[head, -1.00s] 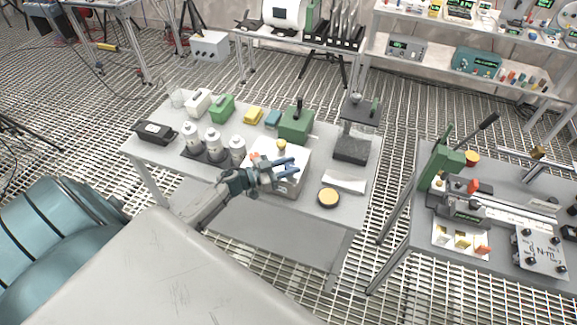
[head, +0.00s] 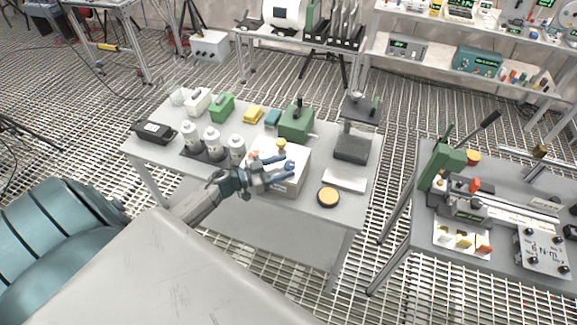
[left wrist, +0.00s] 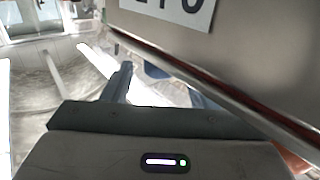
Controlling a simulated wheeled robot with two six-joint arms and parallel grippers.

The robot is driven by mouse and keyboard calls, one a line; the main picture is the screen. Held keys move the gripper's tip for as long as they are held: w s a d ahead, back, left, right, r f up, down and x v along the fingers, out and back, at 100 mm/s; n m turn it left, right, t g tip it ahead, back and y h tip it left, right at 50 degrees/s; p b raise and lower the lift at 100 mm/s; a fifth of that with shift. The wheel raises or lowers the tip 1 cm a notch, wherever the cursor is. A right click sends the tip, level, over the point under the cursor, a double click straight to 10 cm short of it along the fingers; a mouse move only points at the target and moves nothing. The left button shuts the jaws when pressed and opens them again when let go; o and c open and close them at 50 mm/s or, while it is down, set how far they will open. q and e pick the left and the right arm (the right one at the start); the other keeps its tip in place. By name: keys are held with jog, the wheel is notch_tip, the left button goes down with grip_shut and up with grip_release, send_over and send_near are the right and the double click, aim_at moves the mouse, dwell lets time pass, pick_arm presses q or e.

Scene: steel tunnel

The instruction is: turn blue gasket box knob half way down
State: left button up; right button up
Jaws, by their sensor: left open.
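The white gasket box (head: 297,153) stands on the near grey table, with a yellow knob (head: 281,144) and an orange knob (head: 254,155) on it. A small blue part, apparently the blue knob (head: 290,165), shows at its front right, close to my fingertips. My left gripper (head: 283,170) is open in front of the box. In the left wrist view, a blue patch (left wrist: 155,71) shows beyond the fingers, mostly hidden, so I cannot tell whether they touch it. The box wall with a printed label fills the upper right there. My right gripper is out of view.
White-grey bottles (head: 213,143) stand left of the box. A green box (head: 296,122) is behind it, and a black and yellow round tin (head: 328,197) is to its right. A dark stand (head: 352,146) rises at the table's right end.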

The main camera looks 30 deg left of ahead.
pick_arm(q)
jog(key=b+v, duration=0.2)
jog(key=v, duration=0.6)
jog(key=shift+b, duration=0.3)
jog(key=shift+s, duration=0.1)
